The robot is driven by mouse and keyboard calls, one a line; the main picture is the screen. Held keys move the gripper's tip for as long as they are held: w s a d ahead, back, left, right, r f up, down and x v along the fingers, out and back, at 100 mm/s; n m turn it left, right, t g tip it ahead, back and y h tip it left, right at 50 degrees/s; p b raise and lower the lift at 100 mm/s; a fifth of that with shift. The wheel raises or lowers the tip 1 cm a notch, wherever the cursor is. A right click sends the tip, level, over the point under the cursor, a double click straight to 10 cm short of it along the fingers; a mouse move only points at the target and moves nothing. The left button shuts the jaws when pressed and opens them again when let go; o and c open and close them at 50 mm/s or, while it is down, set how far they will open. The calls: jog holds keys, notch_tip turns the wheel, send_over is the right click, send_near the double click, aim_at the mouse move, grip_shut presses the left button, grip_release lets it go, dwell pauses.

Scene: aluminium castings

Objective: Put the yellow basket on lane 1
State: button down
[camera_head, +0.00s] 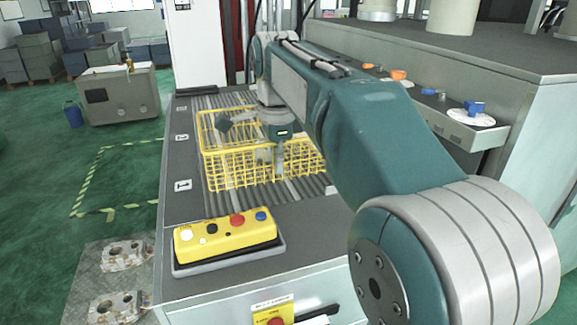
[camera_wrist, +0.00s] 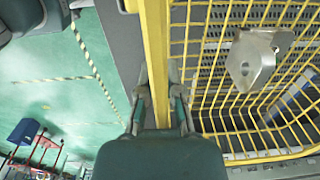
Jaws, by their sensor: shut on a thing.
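The yellow wire basket (camera_head: 228,167) is on or just above the roller bed (camera_head: 300,190) in the head view; a gap below it cannot be told. Its near side is beside the label 1 (camera_head: 183,185), and it reaches back past the label 2 (camera_head: 182,137). My gripper (camera_head: 279,167) is at the basket's near part, partly hidden by my arm. In the wrist view my gripper (camera_wrist: 160,100) is shut on the basket's yellow rim bar (camera_wrist: 154,40). A grey metal casting (camera_wrist: 255,60) lies inside the basket there.
A yellow button box (camera_head: 225,238) stands on the near edge of the bench. The label 3 (camera_head: 181,108) is farther back. A grey machine with a small shelf (camera_head: 440,115) stands to the right. Castings (camera_head: 122,256) lie on a plate at lower left.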

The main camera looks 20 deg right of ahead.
jog(key=w+d+f, duration=0.1)
jog(key=w, duration=0.1)
jog(key=w+d+f, duration=0.1)
jog(key=w, duration=0.2)
jog(key=w+d+f, duration=0.1)
jog(key=w, duration=0.1)
jog(key=shift+w+d+f, duration=0.15)
jog(key=shift+d+f, duration=0.25)
jog(key=w+f, duration=0.1)
jog(key=w+d+f, duration=0.1)
jog(key=f, duration=0.1)
jog(key=w+d+f, duration=0.1)
jog(key=f, duration=0.1)
jog(key=shift+w, duration=0.35)
jog(key=shift+w+d+f, duration=0.1)
jog(key=shift+w+f, duration=0.05)
jog(key=shift+f, duration=0.05)
jog(key=shift+w+f, duration=0.2)
jog(key=shift+f, duration=1.55)
jog(key=shift+f, duration=0.1)
jog(key=c, duration=0.8)
grip_release()
